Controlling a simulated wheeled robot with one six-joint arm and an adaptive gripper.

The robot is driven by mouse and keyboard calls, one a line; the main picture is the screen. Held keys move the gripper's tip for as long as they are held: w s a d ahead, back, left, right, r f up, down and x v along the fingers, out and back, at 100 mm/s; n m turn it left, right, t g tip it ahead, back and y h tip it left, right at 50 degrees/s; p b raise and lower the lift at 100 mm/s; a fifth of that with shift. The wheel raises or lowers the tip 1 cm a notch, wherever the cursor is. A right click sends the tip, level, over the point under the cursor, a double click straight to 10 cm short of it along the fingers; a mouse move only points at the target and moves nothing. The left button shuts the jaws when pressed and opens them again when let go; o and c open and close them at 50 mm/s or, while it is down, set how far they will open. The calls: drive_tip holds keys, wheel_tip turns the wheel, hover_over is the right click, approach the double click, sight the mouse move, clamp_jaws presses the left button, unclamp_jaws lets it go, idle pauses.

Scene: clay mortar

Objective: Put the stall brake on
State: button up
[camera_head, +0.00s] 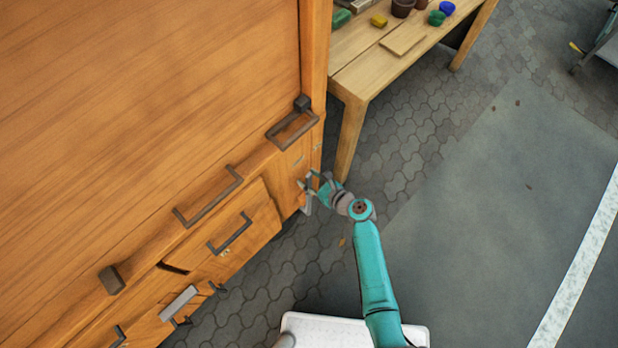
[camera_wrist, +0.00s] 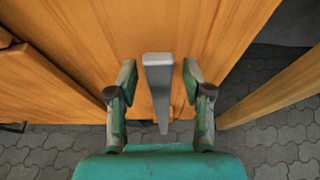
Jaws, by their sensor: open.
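A grey metal lever (camera_wrist: 158,78), which looks like the stall brake, stands out from the wooden stall front in the wrist view, its narrow end pointing down. My gripper (camera_wrist: 160,92) is open, with one finger on each side of the lever and a gap on both sides. In the head view my gripper (camera_head: 314,184) is at the right end of the stall's front (camera_head: 287,175), below a dark handle. A sliver of grey metal shows by the fingers there, but they partly hide the lever.
The stall has dark bar handles (camera_head: 208,197) and a partly open drawer (camera_head: 235,240) left of my gripper. A wooden table (camera_head: 372,62) with pots and blocks stands behind, its leg (camera_head: 350,138) close to my gripper. Paved floor (camera_head: 440,190) lies open to the right.

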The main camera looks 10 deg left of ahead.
sight(315, 162)
drive_tip(key=shift+w+a+f, duration=0.1)
drive_tip(key=shift+a, duration=0.05)
clamp_jaws()
drive_tip(key=shift+w+d+f+m+g+y, duration=0.25)
drive_tip(key=shift+w+d+m, duration=0.2)
drive_tip(key=shift+w+d, duration=0.4)
drive_tip(key=shift+w+d+f+m+g+y, duration=0.15)
drive_tip(key=shift+w+d+m, duration=0.4)
drive_tip(key=shift+w, duration=0.55)
drive_tip(key=shift+w+d+f+m+g+y, duration=0.2)
drive_tip(key=shift+w+d+m+g, duration=0.1)
drive_tip(key=shift+w+d, duration=0.6)
unclamp_jaws()
drive_tip(key=shift+w, duration=0.1)
